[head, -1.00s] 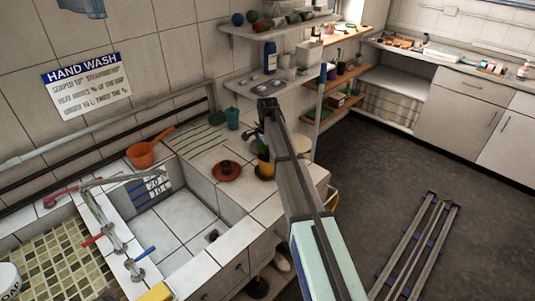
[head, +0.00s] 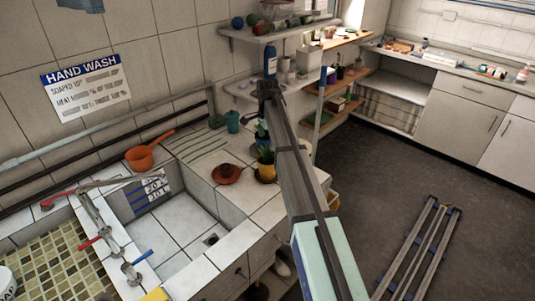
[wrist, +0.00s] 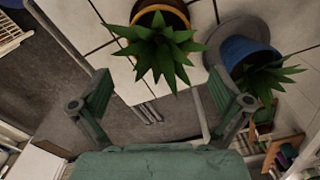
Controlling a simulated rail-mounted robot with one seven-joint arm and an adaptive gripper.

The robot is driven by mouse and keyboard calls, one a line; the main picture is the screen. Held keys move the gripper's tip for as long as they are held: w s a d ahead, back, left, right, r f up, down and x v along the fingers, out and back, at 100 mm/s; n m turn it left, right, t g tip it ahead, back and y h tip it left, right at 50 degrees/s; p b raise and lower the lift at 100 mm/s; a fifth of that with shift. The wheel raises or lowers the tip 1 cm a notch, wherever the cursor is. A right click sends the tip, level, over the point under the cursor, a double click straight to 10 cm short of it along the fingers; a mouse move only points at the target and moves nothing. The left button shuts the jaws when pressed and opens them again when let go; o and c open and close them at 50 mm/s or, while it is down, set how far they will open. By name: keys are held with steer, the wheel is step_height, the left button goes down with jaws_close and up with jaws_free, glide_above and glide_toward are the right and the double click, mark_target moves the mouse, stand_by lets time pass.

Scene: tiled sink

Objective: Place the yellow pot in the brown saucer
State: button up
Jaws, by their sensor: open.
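The yellow pot (head: 266,172) holds a spiky green plant and stands on the tiled counter. The brown saucer (head: 226,174) lies just left of it, with a raised reddish-brown middle; it is not seen in the wrist view. In the wrist view the yellow pot (wrist: 162,14) is at the top centre, its leaves reaching down toward my gripper (wrist: 165,95). My gripper is open, its two fingers wide apart with nothing held. The pot is beyond the fingertips in that picture. In the head view the arm hides the fingers.
A blue pot (wrist: 240,55) with a similar plant stands right of the yellow pot, on a grey saucer (wrist: 222,37). The sink basin (head: 172,232) is at front left. Shelves (head: 265,32) hang behind my arm.

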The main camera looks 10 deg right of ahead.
steer(key=shift+r+b, duration=0.35)
steer(key=shift+r, duration=1.85)
